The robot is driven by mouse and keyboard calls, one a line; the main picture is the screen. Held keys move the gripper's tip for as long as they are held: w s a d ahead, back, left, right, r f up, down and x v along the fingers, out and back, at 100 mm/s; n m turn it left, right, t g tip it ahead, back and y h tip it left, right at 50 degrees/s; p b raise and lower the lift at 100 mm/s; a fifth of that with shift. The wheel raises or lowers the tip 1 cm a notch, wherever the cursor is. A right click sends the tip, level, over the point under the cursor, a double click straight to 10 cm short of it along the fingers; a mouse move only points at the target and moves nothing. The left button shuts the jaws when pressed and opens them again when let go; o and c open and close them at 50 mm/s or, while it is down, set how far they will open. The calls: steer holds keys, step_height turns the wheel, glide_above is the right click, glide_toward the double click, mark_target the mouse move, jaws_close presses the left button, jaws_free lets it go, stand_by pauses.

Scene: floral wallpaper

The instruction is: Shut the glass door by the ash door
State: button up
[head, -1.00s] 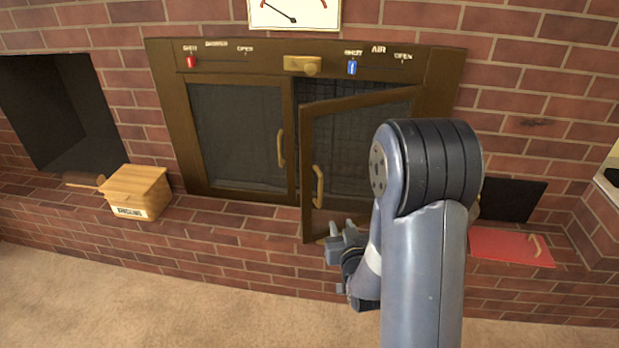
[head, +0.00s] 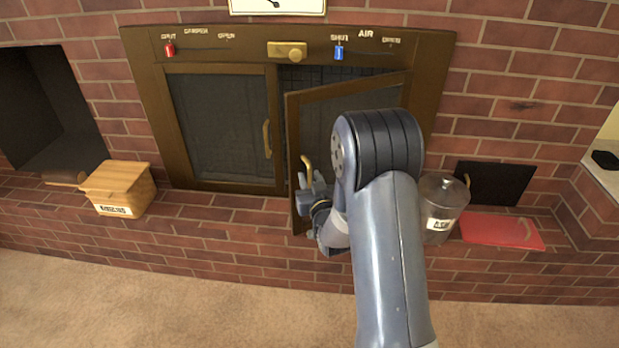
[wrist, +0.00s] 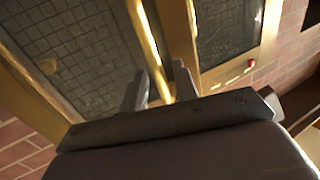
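The right glass door (head: 335,104) of the stove, by the ash door, stands ajar, its free left edge swung out toward me. Its brass handle (head: 306,170) shows just above my gripper (head: 308,192) in the head view. In the wrist view my gripper (wrist: 158,88) has its two fingers apart, and the brass handle (wrist: 150,45) runs down toward the gap between them. I cannot tell whether they touch it. The red ash door (head: 500,231) lies flat and open below a dark opening (head: 495,183). My arm hides part of the glass door.
The left glass door (head: 222,118) is shut. A lidded ash canister (head: 443,205) stands on the brick ledge right of my arm. A wooden kindling box (head: 120,190) sits at left. Red (head: 170,50) and blue (head: 339,52) sliders line the frame top. The carpet (head: 180,300) is clear.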

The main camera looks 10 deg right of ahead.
steer(key=shift+w, duration=0.6)
steer(key=shift+c, duration=0.6)
jaws_close()
